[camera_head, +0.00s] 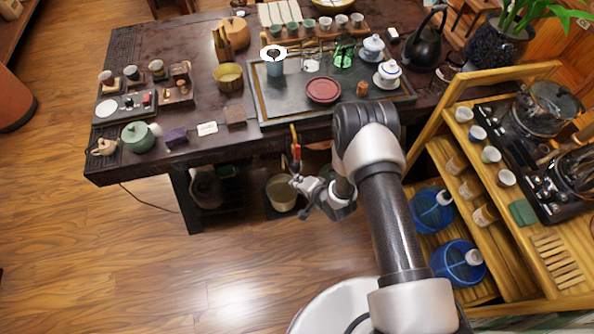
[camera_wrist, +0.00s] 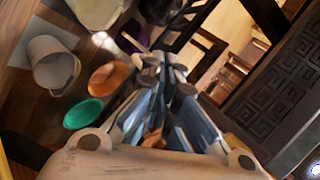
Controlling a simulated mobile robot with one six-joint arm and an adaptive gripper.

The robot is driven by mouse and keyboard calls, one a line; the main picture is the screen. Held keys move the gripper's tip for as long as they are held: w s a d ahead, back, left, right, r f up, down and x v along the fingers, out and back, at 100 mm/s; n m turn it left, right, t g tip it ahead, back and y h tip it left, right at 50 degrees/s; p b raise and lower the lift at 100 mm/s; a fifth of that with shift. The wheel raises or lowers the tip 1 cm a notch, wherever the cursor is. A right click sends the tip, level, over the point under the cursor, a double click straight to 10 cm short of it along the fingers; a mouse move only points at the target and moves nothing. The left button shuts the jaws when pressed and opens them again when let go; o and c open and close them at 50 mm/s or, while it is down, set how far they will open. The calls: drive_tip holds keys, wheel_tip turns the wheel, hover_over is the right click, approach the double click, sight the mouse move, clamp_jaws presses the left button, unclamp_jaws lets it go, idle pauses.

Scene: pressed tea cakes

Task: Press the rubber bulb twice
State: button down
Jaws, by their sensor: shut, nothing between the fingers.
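I cannot pick out the rubber bulb for certain in either view. A small pale round thing (camera_head: 155,129) sits beside the green lidded pot (camera_head: 138,137) at the table's left front; it is too small to identify. A slim red and yellow thing (camera_head: 296,150) shows at the table's front edge, just above my gripper; I cannot tell what it is. My gripper (camera_head: 298,183) is in front of the table and below its top. In the wrist view my gripper's fingers (camera_wrist: 164,68) are together with nothing between them.
The dark table (camera_head: 160,60) carries a tea tray (camera_head: 290,110) with a dark red round piece (camera_head: 323,90) and lidded cups. A pale bucket (camera_head: 281,193) stands below it. A wooden shelf cart (camera_head: 432,150) with blue water jugs (camera_head: 433,210) is at the right. The floor at left is clear.

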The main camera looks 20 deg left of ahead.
idle(0.8)
drive_tip(key=shift+w+a+b, duration=0.2)
drive_tip(key=shift+w+b, duration=0.1)
drive_tip(key=shift+w, duration=0.05)
drive_tip(key=shift+w+a, duration=0.4)
drive_tip(key=shift+w, duration=0.25)
idle(1.1)
drive_tip(key=shift+s, duration=0.1)
drive_tip(key=shift+s+d, duration=0.65)
drive_tip(key=shift+s, duration=0.2)
drive_tip(key=shift+s+d+p, duration=0.35)
drive_tip(key=shift+s+d, duration=0.1)
drive_tip(key=shift+s, duration=0.25)
drive_tip(key=shift+s+d+p, duration=0.3)
drive_tip(key=shift+s+d, duration=0.1)
drive_tip(key=shift+s, duration=0.35)
drive_tip(key=shift+s+d+p, duration=0.35)
drive_tip(key=shift+s+d, duration=0.1)
drive_tip(key=shift+s, duration=0.25)
idle(0.3)
